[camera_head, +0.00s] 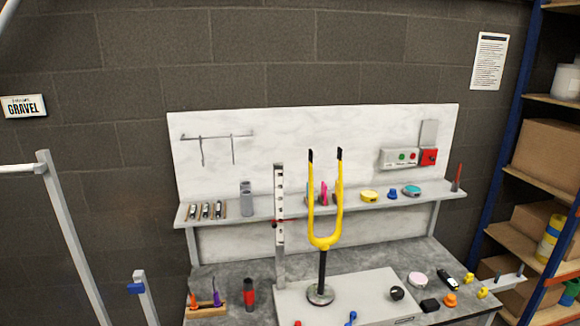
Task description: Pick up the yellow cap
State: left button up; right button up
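Small yellow pieces lie at the right end of the grey workbench (225,278). One yellow piece (468,278) is near the black item, and another yellow piece (482,293) is close to the bench's right edge. They could be yellow caps, but they are too small to tell. A round yellow item (369,196) also sits on the shelf, and its kind is unclear. Neither of my grippers is in view.
A yellow fork (325,241) stands upright on a black post at the bench's middle. A light upright bar (280,230) stands beside it. Nearby lie an orange piece (450,300), a black knob (397,293) and a pink-white disc (418,279). Shelving (545,175) with boxes is at right.

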aim_at(482, 295)
jog(key=z, duration=1.4)
